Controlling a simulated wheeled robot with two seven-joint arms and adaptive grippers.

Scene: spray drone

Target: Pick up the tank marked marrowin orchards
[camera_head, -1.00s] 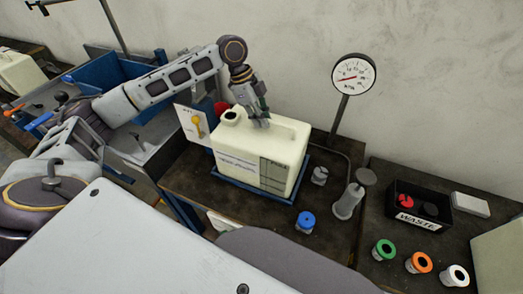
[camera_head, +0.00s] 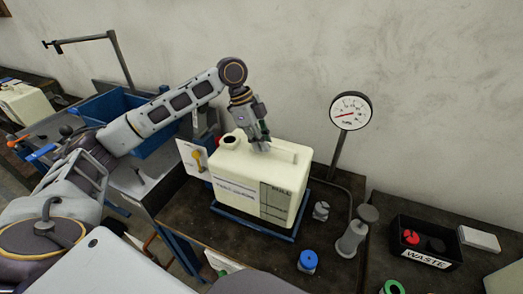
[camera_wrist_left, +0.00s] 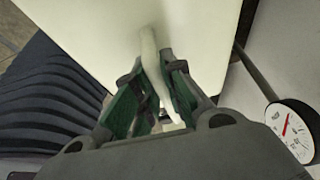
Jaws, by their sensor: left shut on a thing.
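A cream tank (camera_head: 262,183) with an open dark filler neck stands upright at or in a blue tray (camera_head: 250,224) on the dark bench; I cannot tell whether any gap lies under it. Its front has a small line of print and a grey panel, too small to read surely. My left gripper (camera_head: 262,146) comes down from above and is shut on the tank's top handle. In the left wrist view the green-padded fingers (camera_wrist_left: 153,95) close around the pale handle bar (camera_wrist_left: 153,60). My right gripper is not in view.
A pressure gauge (camera_head: 350,110) on a post stands behind right. A blue cap (camera_head: 307,261), a grey fitting (camera_head: 321,211) and a grey pump-like part (camera_head: 355,232) sit right of the tank. A black waste bin (camera_head: 425,260) lies further right. Another cream tank (camera_head: 24,104) is far left.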

